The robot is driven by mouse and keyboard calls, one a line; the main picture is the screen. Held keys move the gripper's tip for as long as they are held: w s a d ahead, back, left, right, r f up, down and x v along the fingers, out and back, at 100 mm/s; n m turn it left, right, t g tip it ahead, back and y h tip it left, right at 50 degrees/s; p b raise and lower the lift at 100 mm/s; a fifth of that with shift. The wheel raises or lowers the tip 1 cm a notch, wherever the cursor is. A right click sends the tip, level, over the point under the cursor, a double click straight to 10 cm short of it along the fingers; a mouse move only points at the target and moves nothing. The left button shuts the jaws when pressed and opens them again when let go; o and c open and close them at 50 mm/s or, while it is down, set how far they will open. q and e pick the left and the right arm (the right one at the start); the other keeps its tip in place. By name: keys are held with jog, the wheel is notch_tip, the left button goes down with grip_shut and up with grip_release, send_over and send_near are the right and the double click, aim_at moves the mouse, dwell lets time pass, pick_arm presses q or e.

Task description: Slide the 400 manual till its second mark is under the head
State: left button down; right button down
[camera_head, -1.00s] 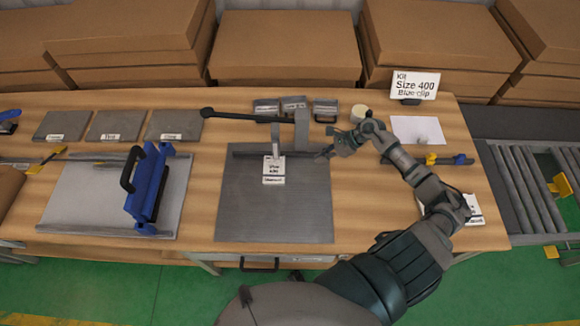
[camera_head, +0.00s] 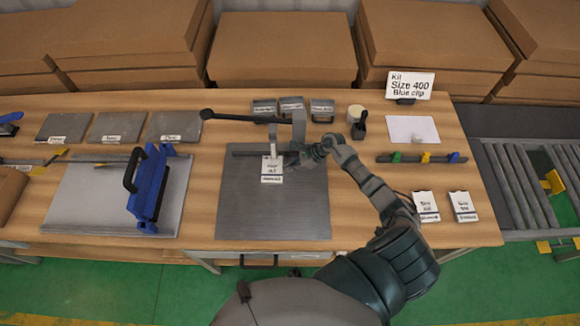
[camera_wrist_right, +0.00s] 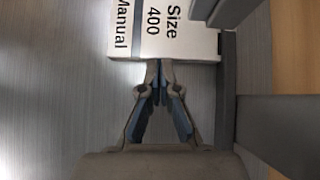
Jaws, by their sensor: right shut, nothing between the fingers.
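The white Size 400 manual (camera_head: 271,174) lies on the grey plate (camera_head: 272,215), its far end beneath the head (camera_head: 272,135) of the lever press. My right gripper (camera_head: 293,160) is low over the plate, just right of the manual. Its fingertips (camera_wrist_right: 160,64) are shut and empty, at the manual's edge; whether they touch it I cannot tell. The head's exact contact spot is hidden. My left gripper is not in view.
Two other manuals (camera_head: 426,206) (camera_head: 464,206) lie at the right. A sign (camera_head: 410,85) reads "Kit Size 400 Blue clip". A rail with green, yellow and blue clips (camera_head: 425,157) lies behind them. The press's lever (camera_head: 235,115) extends left. A blue-barred fixture (camera_head: 150,190) stands left.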

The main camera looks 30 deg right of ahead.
jog(key=shift+w+a+f+b, duration=0.15)
jog(key=shift+w+a+b, duration=0.25)
jog(key=shift+a+b, duration=0.25)
jog(key=shift+s+d+r, duration=0.1)
jog(key=shift+r, duration=0.1)
jog(key=v, duration=1.1)
jog(key=shift+d+r, duration=0.2)
jog(key=shift+d, duration=0.1)
